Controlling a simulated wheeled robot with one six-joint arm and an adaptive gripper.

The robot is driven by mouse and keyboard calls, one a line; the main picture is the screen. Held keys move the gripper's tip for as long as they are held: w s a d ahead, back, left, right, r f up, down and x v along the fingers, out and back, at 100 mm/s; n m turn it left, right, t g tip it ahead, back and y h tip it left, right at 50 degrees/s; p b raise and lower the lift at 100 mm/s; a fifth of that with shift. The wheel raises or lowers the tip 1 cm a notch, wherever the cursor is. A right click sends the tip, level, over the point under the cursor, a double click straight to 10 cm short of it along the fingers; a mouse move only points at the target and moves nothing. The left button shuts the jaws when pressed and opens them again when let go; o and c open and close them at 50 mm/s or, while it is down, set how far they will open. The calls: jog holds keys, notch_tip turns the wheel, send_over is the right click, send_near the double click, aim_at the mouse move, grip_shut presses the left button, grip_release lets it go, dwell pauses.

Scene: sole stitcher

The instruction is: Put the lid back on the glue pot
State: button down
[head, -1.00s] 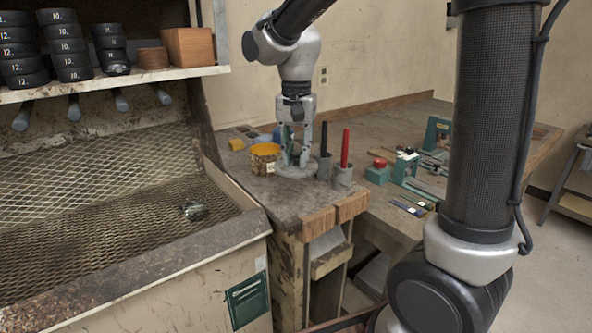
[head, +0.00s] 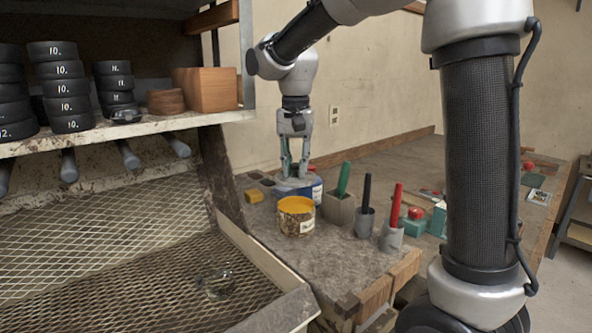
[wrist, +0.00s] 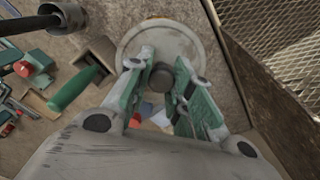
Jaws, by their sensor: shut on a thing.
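The glue pot (head: 296,217) stands open on the bench in the head view, a round tin with yellow glue inside and smears on its wall. My gripper (head: 293,174) is shut on the dark knob of the grey round lid (head: 290,188). The lid is up behind the pot in the head view, apart from it and roughly level. In the wrist view the lid (wrist: 190,42) fills the top middle, with its knob (wrist: 162,77) between my fingertips (wrist: 161,80).
Holders with green (head: 343,180), black (head: 366,190) and red (head: 397,205) handled tools stand right of the pot. A yellow block (head: 254,195) lies left. The mesh-floored bay (head: 120,250) drops away at the left.

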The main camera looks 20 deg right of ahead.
jog(key=shift+s+f, duration=0.1)
jog(key=shift+f, duration=3.1)
jog(key=shift+f, duration=0.15)
jog(key=c, duration=0.7)
grip_release()
jog(key=shift+r, duration=3.55)
grip_shut()
